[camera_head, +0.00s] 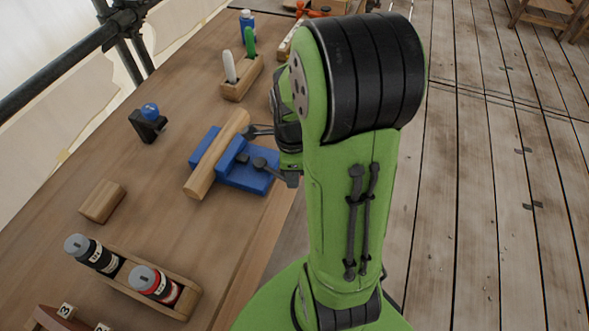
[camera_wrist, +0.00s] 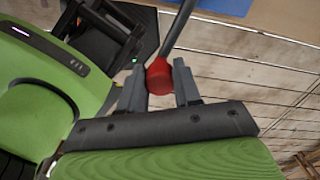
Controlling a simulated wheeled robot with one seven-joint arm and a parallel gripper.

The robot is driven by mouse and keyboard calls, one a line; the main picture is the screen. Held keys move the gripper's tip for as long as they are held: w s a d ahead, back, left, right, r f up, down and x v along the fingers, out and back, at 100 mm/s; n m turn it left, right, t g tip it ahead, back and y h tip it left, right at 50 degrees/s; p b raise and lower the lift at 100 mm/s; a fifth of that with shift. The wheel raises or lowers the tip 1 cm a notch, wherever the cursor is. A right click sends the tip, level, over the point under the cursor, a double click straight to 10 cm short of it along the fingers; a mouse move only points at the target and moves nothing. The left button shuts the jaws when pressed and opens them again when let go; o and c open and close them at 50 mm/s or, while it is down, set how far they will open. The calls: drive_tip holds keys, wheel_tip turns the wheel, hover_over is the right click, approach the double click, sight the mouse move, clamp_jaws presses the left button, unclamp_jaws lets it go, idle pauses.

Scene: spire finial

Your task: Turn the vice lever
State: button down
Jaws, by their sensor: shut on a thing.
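The blue vice (camera_head: 250,181) sits at the right edge of the workbench, with a long wooden piece (camera_head: 203,172) lying across it between its jaws. Its blue body also shows at the top of the wrist view (camera_wrist: 222,6). The vice lever is a thin dark rod (camera_wrist: 179,28) with a red knob (camera_wrist: 159,77) at its near end. My gripper (camera_wrist: 158,68) is shut on the red knob, one finger on each side. In the head view my arm hides the lever and most of my gripper.
On the bench (camera_head: 155,215) are a small wooden block (camera_head: 102,202), a dark item with a blue knob (camera_head: 149,120), a wooden holder with two cans (camera_head: 135,285) and a wooden stand with white and green sticks (camera_head: 241,80). Plank floor (camera_head: 480,200) lies open at the right.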

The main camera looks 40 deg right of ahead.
drive_tip(key=shift+a+m, duration=0.4)
drive_tip(key=shift+a, duration=0.1)
drive_tip(key=c, duration=0.8)
unclamp_jaws()
wheel_tip(320, 180, up, 16)
drive_tip(key=p, duration=0.5)
drive_tip(key=shift+f, duration=0.1)
